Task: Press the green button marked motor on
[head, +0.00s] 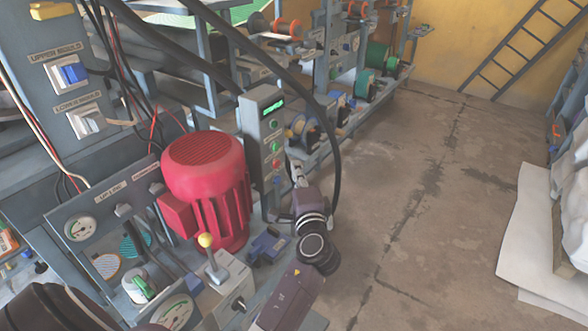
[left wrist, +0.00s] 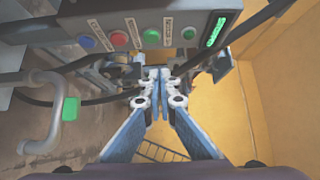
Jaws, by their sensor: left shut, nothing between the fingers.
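A grey control box (head: 262,130) stands upright behind the red motor, with a lit green display (head: 273,108) at its top. Below the display are a green button (head: 275,124), a second green button (head: 275,147) and a red button (head: 276,163). The labels are too small to read surely. My left gripper (left wrist: 158,73) is shut and empty, its tips in front of the box and apart from the buttons in the picture.
A red motor (head: 208,185) stands left of the box. A yellow-knobbed lever (head: 207,241) and gauges (head: 82,229) are at lower left. A black cable (head: 335,165) hangs close by my gripper. The floor (head: 430,210) to the right is open.

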